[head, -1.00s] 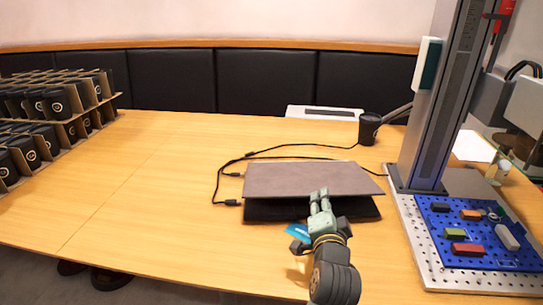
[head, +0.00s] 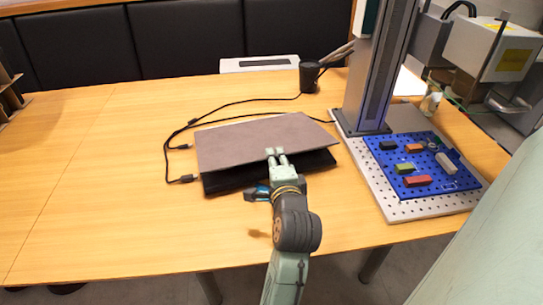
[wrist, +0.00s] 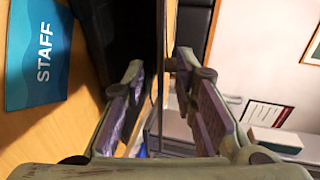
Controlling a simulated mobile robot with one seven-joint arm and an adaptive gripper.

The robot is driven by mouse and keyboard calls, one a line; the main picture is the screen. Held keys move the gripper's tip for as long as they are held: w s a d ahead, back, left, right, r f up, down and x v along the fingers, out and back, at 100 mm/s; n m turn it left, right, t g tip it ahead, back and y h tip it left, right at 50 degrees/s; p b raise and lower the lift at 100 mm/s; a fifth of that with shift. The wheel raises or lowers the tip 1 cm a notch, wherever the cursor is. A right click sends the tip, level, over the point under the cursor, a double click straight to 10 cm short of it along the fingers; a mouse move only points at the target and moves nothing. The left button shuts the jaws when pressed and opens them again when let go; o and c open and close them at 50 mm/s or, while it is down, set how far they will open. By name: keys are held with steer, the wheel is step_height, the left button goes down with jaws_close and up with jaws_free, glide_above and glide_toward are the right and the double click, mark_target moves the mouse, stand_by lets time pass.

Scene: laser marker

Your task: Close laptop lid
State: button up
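The laptop stands on the wooden table with its grey-brown lid (head: 255,140) partly lowered over the dark base (head: 225,182). A dark gap shows between the lid's front edge and the base. My gripper (head: 275,153) is at the lid's front edge, coming from the near side. In the wrist view, my gripper (wrist: 166,98) is open, with its two fingers apart and the lid's thin edge (wrist: 162,65) between them. I cannot tell whether either finger touches the lid. The dark base (wrist: 112,35) lies beyond the left finger.
A blue STAFF card (wrist: 42,55) lies on the table (head: 100,190) beside the laptop. Black cables (head: 185,130) run behind it. A black pen cup (head: 309,77) stands behind. A laser marker column (head: 378,70) and its perforated plate (head: 380,205) are at right. The table's left is clear.

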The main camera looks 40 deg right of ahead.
mark_target(272, 146)
steer(key=p+x, duration=0.1)
steer(key=x, duration=0.5)
steer(key=shift+w+r, duration=0.15)
steer(key=shift+r, duration=0.05)
steer(key=shift+c, duration=0.2)
jaws_close()
steer(key=shift+r, duration=0.1)
stand_by(0.3)
